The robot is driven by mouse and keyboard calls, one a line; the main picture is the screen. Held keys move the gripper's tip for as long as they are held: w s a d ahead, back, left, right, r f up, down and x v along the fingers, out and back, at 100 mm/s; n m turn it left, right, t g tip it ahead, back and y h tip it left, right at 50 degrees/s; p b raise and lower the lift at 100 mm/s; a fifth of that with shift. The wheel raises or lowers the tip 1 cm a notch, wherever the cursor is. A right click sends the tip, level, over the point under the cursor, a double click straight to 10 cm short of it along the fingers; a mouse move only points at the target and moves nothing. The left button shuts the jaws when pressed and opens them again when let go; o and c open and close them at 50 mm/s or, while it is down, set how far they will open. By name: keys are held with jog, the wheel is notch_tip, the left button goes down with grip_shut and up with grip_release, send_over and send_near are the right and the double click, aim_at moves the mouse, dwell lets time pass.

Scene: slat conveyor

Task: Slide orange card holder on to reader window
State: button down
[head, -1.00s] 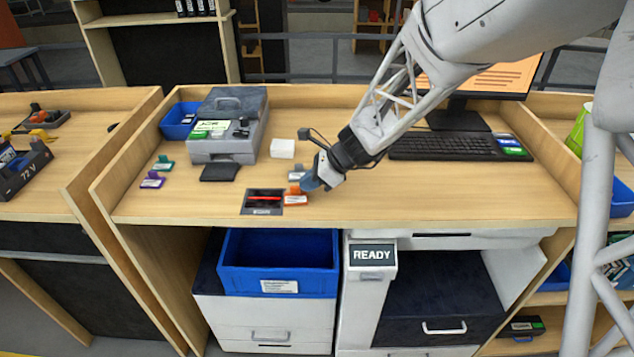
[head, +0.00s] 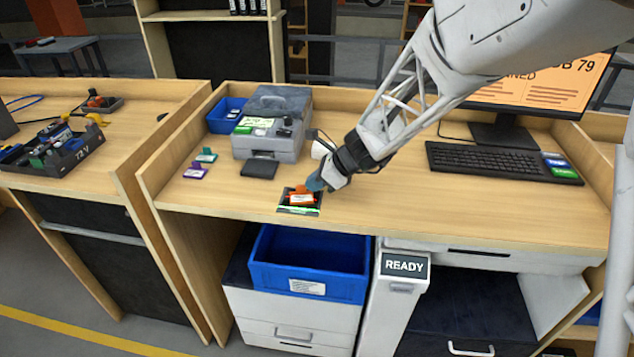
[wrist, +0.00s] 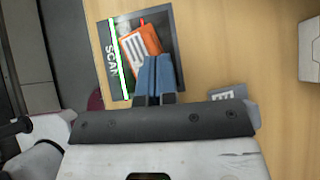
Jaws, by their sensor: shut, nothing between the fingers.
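The orange card holder (head: 302,198) lies on the dark reader window (head: 286,209) set in the desk. In the wrist view the orange card holder (wrist: 145,46), with a white label, is inside the frame of the reader window (wrist: 172,30), which is marked SCAN. A green-white light line runs along the window's edge. My gripper (head: 314,184) is at the right of the card holder. In the wrist view its blue fingers (wrist: 154,76) are together with nothing between them, at the holder's near end; whether they touch it is unclear.
A grey card holder (wrist: 226,94) lies beside my gripper in the wrist view. A grey printer (head: 272,125) and black pad (head: 259,169) are behind.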

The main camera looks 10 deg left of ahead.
jog(key=shift+d, duration=0.1)
jog(key=shift+d, duration=0.6)
jog(key=d, duration=0.2)
jog(key=shift+d, duration=0.3)
jog(key=v, duration=1)
jog(key=shift+s, duration=0.15)
jog(key=s+d+r+n+h, duration=0.2)
jog(key=s+d+n, duration=0.4)
jog(key=s, duration=0.4)
jog(key=s+d+r+n+t+h, duration=0.1)
jog(key=s+d+n+h, duration=0.3)
jog(key=s, duration=0.6)
jog(key=s+d+r+n+t+h, duration=0.1)
jog(key=s+d+r+n+h, duration=0.2)
jog(key=s+d+n, duration=0.5)
jog(key=shift+s+d+r, duration=0.3)
jog(key=shift+s+r, duration=0.3)
jog(key=shift+s, duration=0.3)
